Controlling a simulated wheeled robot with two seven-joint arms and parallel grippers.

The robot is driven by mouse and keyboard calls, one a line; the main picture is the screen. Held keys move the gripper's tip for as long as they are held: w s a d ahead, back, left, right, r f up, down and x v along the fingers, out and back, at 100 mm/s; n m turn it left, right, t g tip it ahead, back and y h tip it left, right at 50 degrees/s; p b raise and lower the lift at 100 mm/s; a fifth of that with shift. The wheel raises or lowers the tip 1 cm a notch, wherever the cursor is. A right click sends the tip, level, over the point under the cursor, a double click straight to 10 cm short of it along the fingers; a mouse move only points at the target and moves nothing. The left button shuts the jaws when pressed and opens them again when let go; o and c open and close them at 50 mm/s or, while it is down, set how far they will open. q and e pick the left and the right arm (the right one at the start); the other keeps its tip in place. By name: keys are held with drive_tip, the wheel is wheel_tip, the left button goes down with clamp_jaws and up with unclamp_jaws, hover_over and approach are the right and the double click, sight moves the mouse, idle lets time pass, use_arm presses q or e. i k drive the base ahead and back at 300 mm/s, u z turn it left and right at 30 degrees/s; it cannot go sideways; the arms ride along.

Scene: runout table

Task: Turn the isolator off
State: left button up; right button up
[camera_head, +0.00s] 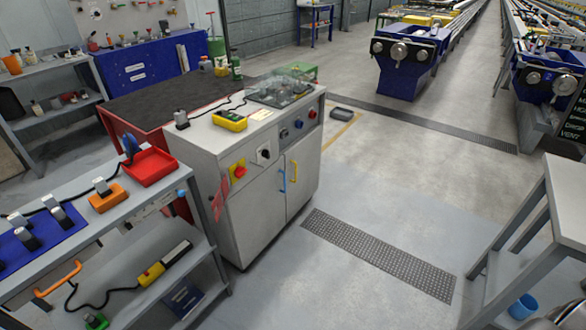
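A red rotary handle on a yellow plate, which looks like the isolator (238,171), is on the front of the pale grey cabinet (232,215), near its upper left corner. The handle is too small to tell its position. To its right is a black rotary switch (264,154) on a white plate. Several small knobs and buttons (298,124) follow farther right. A red tag (219,200) hangs at the cabinet's left edge. Neither of my grippers is in view.
A grey shelf bench (205,258) with a red tray (151,167) stands close to the cabinet's left. The cabinet doors have a blue handle (282,181) and a yellow handle (294,171). Open floor with a metal grating (380,255) lies to the right. A grey bench (562,205) stands far right.

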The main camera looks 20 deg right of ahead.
sight(239, 171)
drive_tip(key=z, duration=0.05)
drive_tip(key=k, duration=0.35)
drive_tip(key=z, duration=0.95)
drive_tip(key=i, duration=0.7)
drive_tip(key=z, duration=0.25)
